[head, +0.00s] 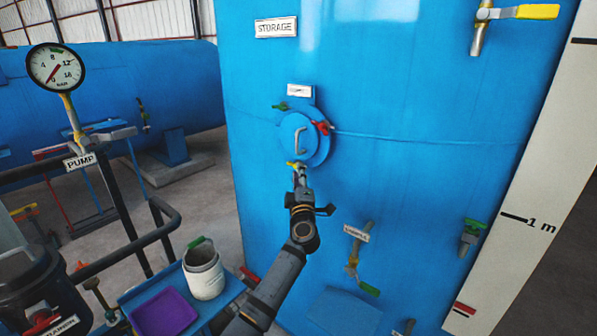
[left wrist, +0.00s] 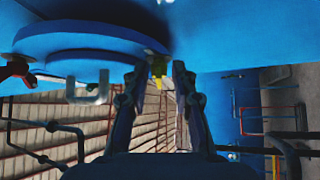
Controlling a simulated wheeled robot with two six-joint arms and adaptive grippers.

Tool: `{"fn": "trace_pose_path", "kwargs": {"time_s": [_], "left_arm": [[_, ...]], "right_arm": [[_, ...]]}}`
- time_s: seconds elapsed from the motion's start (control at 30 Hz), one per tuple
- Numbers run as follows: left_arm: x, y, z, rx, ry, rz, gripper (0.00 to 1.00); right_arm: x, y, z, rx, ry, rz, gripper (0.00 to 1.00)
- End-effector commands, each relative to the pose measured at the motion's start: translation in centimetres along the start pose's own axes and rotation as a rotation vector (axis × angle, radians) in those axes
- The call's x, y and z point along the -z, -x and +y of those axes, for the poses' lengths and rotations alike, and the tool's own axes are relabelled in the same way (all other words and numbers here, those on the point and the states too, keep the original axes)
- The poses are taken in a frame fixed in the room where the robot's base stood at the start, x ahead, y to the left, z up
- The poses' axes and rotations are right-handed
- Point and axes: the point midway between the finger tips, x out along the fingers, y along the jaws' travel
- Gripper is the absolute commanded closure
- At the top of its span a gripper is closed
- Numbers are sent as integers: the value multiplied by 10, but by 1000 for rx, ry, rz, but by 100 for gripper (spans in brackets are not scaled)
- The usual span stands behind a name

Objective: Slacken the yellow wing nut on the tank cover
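The round blue tank cover (head: 314,151) sits on the front of the large blue tank, with a pale handle on it. The yellow wing nut (head: 292,164) is at the cover's lower edge. A red wing nut (head: 321,127) is at its right and a green one (head: 281,106) at its upper left. My left gripper (head: 300,176) is just below the yellow wing nut. In the left wrist view the yellow wing nut (left wrist: 158,68) shows between the tips of my open left gripper (left wrist: 157,76), with a gap on each side. My right gripper is not in view.
A sample valve (head: 354,262) projects from the tank at lower right of my arm. A blue side table with a white pot (head: 203,272) and a purple tray (head: 164,314) stands at lower left. A pump gauge (head: 56,67) and dark railing are at left.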

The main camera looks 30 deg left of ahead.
Motion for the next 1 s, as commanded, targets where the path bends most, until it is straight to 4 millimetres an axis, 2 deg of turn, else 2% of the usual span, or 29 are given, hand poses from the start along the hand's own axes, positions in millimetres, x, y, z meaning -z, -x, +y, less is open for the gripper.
{"fn": "trace_pose_path", "kwargs": {"time_s": [0.1, 0.33, 0.53, 0.7, 0.87, 1.0], "left_arm": [[0, -7, 0, -1, 0, 1, 74], [0, -7, 0, 0, 0, 0, 74], [0, -7, 0, 0, 0, 0, 99], [0, -7, -1, -3, -3, 0, 100], [-1, -6, -7, -68, -68, 1, 100], [0, -7, -4, -87, -88, 1, 100]], "right_arm": [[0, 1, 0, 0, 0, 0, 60], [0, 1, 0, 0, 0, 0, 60], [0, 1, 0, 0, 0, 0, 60], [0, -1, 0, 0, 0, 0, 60], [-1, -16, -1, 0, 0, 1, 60], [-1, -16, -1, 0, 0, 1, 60]]}}
